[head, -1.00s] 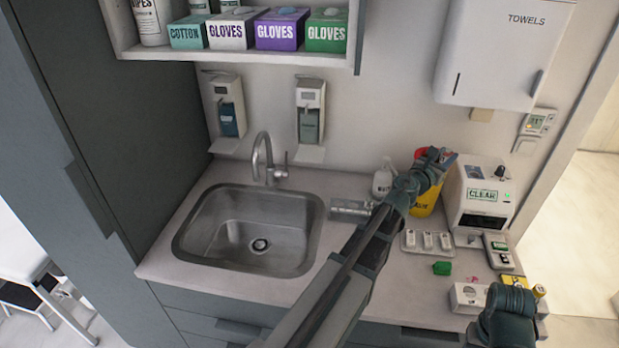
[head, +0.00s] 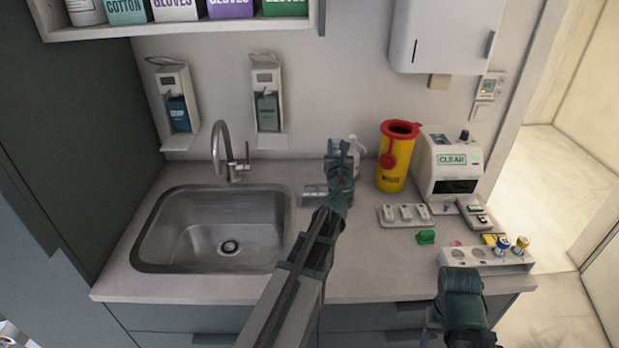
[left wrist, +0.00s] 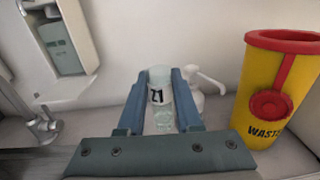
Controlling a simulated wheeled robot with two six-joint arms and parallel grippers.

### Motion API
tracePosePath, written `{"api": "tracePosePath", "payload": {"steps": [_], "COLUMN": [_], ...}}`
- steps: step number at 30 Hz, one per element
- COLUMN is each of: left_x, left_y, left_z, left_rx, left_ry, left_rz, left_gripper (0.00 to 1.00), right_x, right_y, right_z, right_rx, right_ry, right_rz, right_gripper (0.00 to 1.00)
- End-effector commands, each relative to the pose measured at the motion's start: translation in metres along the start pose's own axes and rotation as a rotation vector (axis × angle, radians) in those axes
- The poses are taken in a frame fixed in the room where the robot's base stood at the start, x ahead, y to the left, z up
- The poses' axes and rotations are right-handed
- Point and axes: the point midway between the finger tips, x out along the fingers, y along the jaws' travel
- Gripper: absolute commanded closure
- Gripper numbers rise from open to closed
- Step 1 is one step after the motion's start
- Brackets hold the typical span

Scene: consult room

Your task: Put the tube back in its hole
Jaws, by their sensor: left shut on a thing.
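My left gripper (head: 340,158) is raised above the back of the counter, left of the yellow bin. In the left wrist view its blue fingers (left wrist: 160,95) are shut on a clear tube (left wrist: 161,98) with a pale top and a label with dark digits. The tube stands roughly upright between the fingers and is hard to make out in the head view. The white rack (head: 458,260) lies near the counter's front right edge. Its left holes look empty; two capped tubes (head: 512,246) stand at its right. My right gripper (head: 460,282) is just in front of the rack, its fingers not clear.
A yellow waste bin (head: 393,165) with a red rim stands between my left gripper and the white device (head: 448,172). A tray (head: 404,216) of small white items and a green block (head: 426,237) lie behind the rack. The sink (head: 215,228) is at left.

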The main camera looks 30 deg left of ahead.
Motion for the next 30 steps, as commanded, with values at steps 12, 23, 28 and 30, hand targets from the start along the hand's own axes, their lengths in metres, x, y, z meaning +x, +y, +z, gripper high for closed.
{"api": "tracePosePath", "payload": {"steps": [12,23,28,30], "left_x": [-0.012,-0.013,-0.013,-0.013], "left_y": [0.076,0.079,0.079,0.079], "left_z": [-0.054,-0.058,-0.067,-0.071], "left_rx": [-0.004,-0.004,-0.004,-0.004], "left_ry": [0.004,0.004,0.004,0.004], "left_rz": [0.306,0.319,0.318,0.318], "left_gripper": [1.0,1.0,1.0,1.0], "right_x": [0.052,0.056,0.065,0.069], "right_y": [-0.005,-0.005,-0.006,-0.007], "right_z": [-0.003,-0.003,-0.004,-0.004], "right_rx": [0.0,0.0,0.0,0.0], "right_ry": [0.0,0.0,0.0,0.0], "right_rz": [0.0,0.0,0.0,0.0], "right_gripper": [0.39,0.39,0.39,0.39]}}
